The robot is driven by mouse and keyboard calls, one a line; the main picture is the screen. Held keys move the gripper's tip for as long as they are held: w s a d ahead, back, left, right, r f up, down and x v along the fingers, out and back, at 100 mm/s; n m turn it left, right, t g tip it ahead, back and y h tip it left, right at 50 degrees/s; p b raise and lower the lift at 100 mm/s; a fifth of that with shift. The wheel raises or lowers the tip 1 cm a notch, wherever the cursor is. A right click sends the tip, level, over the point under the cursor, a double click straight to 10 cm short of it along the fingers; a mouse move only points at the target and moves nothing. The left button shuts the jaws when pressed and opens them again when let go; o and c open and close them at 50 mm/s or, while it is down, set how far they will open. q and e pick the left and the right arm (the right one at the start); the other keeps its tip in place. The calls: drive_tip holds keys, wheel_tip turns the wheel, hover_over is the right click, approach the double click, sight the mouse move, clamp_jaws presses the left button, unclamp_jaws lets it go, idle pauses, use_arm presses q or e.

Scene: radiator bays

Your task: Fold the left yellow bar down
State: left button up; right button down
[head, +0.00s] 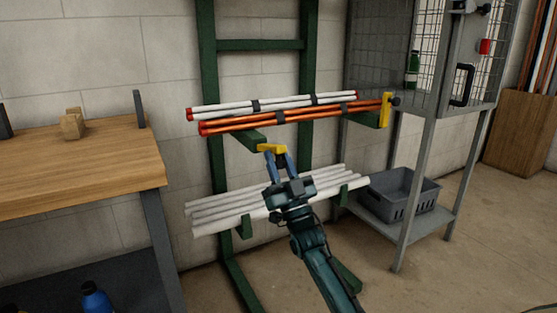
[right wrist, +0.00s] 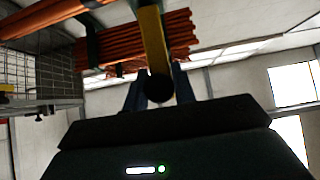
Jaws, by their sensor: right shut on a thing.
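The left yellow bar (head: 272,149) is at the front end of the left green arm of the upper rack level. It shows as a short, nearly level piece in the head view. In the right wrist view the yellow bar (right wrist: 153,45) runs up from a black knob (right wrist: 160,88) between the fingers. My right gripper (head: 278,162) is shut on this bar, and its fingers hide part of it. The right yellow bar (head: 386,110) stands upright at the right arm's end, with a black knob beside it. My left gripper is not in view.
White and orange tubes (head: 300,117) lie on the upper arms, behind the bar. White pipes (head: 215,218) lie on the lower arms. A wooden bench (head: 75,180) stands at left. A metal cage stand (head: 420,150) with a grey crate (head: 395,190) is at right.

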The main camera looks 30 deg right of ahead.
drive_tip(key=shift+w+f, duration=0.1)
drive_tip(key=shift+f, duration=0.3)
idle(0.5)
drive_tip(key=c, duration=1.5)
unclamp_jaws()
drive_tip(key=o, duration=0.4)
drive_tip(key=shift+r, duration=0.2)
drive_tip(key=shift+c, duration=0.2)
drive_tip(key=p+v, duration=0.2)
drive_tip(key=v, duration=1.1)
